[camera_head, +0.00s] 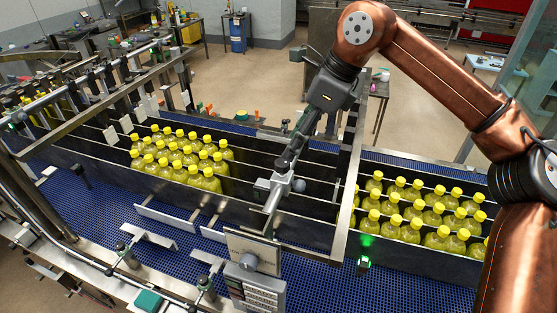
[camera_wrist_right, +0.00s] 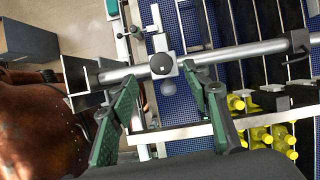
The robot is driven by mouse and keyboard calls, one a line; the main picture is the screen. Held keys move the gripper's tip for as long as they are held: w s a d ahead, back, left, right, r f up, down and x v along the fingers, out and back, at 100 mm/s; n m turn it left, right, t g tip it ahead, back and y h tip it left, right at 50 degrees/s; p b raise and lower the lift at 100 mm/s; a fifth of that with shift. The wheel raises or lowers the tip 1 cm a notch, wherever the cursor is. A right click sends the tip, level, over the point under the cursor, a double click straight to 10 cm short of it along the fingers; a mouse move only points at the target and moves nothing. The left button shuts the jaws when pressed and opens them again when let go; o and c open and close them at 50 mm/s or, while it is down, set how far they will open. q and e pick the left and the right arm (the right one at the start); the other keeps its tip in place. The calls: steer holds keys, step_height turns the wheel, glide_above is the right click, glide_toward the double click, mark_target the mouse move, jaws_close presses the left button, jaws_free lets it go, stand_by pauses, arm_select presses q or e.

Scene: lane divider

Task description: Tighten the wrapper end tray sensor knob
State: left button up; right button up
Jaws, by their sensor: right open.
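A round black knob (camera_wrist_right: 161,64) sits on a silver clamp on a horizontal metal tube (camera_wrist_right: 225,55) in the right wrist view. A grey ball-shaped end (camera_wrist_right: 168,88) shows just below it. My right gripper (camera_wrist_right: 160,76) is open, its green-padded fingers on either side of the clamp area with nothing held; I cannot tell whether they touch it. In the head view my right gripper (camera_head: 297,143) points down over the silver clamp (camera_head: 282,184) on the tube above the lanes; the fingertips are small there. My left gripper is not in view.
Yellow bottles stand in groups in the lanes left (camera_head: 180,160) and right (camera_head: 420,215) of the clamp. Thin divider rails and a metal frame post (camera_head: 346,205) are close by. A control box (camera_head: 255,290) stands in front. Blue conveyor belt (camera_head: 400,290) lies below.

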mark_target(283, 162)
steer(key=p+x, duration=0.2)
steer(key=x, duration=0.5)
steer(key=shift+r, duration=0.1)
steer(key=shift+w+f, duration=0.1)
steer(key=shift+f, duration=0.35)
steer(key=shift+a+f, duration=0.1)
steer(key=shift+a, duration=0.05)
steer(key=shift+c, duration=0.9)
steer(key=c, duration=1)
